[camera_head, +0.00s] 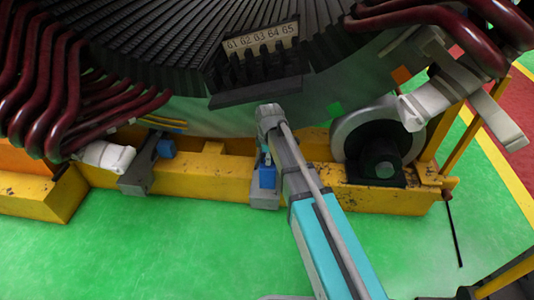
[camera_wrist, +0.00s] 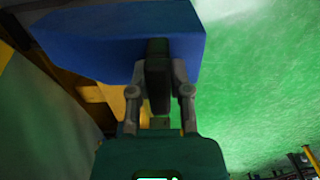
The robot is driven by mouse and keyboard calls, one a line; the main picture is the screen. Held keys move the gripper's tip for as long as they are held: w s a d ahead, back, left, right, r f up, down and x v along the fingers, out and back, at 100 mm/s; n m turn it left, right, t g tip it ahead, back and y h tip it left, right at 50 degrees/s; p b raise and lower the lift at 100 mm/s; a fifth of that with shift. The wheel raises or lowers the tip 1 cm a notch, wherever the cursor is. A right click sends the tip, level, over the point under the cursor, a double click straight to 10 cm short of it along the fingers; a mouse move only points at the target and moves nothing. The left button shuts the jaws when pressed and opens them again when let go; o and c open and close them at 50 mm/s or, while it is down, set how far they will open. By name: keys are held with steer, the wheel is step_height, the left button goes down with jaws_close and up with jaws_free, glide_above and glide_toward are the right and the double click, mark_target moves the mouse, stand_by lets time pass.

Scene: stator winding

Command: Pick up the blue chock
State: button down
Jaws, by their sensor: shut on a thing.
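A blue chock (camera_head: 265,178) shows in the head view just left of my arm, in front of a grey bracket on the yellow frame. A blue block, the chock, fills the upper part of the wrist view (camera_wrist: 105,35). My gripper (camera_wrist: 158,65) has its dark fingers against this block and is shut on it. Part of the block runs out of the top of the wrist view. In the head view the gripper is mostly hidden by my arm. A second blue chock (camera_head: 166,148) sits farther left by another grey bracket (camera_head: 140,170).
The yellow frame (camera_head: 215,175) runs under the large stator (camera_head: 150,50), with dark red winding bars (camera_head: 45,90) at left. A grey roller wheel (camera_head: 375,135) stands right of my arm. The green floor (camera_head: 150,245) in front is clear.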

steer(key=s+d+r+p, duration=0.2)
steer(key=s+r+p, duration=0.1)
steer(key=s, duration=0.6)
steer(key=shift+d+r+p, duration=0.3)
steer(key=shift+d+r, duration=0.05)
steer(key=shift+r, duration=0.45)
step_height(320, 180, up, 61)
steer(key=p, duration=6.1)
